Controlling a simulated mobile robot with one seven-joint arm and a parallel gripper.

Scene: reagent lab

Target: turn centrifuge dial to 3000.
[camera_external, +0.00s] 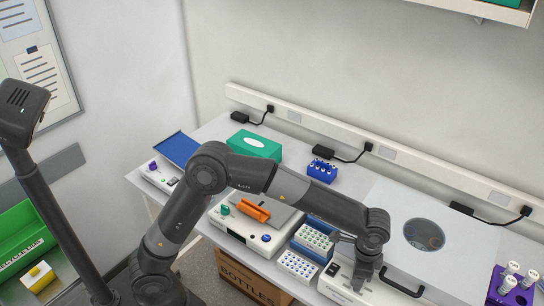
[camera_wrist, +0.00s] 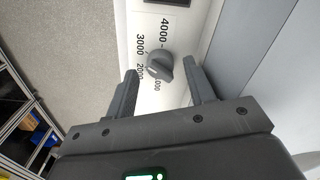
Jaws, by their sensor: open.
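The centrifuge (camera_external: 395,212) is a pale box with a round window in its lid, at the right of the bench in the external view. Its grey dial (camera_wrist: 160,66) shows in the wrist view on a white panel marked 1000, 2000, 3000 and 4000. I cannot tell for sure which number the dial's ridge points at. My gripper (camera_wrist: 160,70) is open, with one finger on each side of the dial and a visible gap to each. In the external view my gripper (camera_external: 363,279) is over the centrifuge's front panel, and the dial cannot be made out there.
A purple rack (camera_external: 512,290) stands at the far right. A wall rail with plugs runs behind.

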